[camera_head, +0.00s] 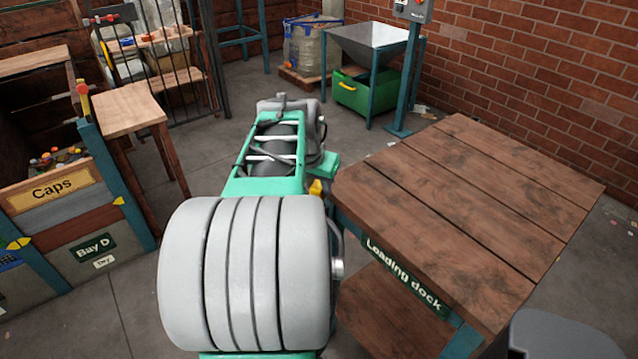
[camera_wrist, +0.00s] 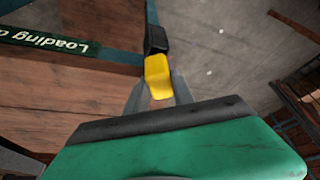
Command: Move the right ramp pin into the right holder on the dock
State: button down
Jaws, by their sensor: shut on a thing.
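My gripper (camera_wrist: 161,92) is shut on a small yellow and black piece, which I take to be the right ramp pin (camera_wrist: 158,76). Its yellow part lies by the grey fingers and its black part points away from them. In the head view a bit of yellow pin (camera_head: 315,187) shows beside my green arm, left of the dock. The loading dock (camera_head: 470,210) is a brown plank table; its label also shows in the wrist view (camera_wrist: 45,42). The pin is beside the dock's edge, apart from the tabletop as far as I can see. No holder can be made out.
The dock top looks bare, with a lower shelf (camera_head: 385,315) below. A grey rounded object (camera_head: 560,338) stands at its near right corner. A Caps bin (camera_head: 52,190) and small wooden table (camera_head: 125,110) are at left. A hopper stand (camera_head: 372,60) is behind.

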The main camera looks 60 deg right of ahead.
jog(key=shift+f, duration=0.25)
jog(key=c, duration=1)
grip_release()
jog(key=v, duration=0.7)
jog(key=shift+a+r, duration=0.15)
jog(key=shift+r, duration=0.25)
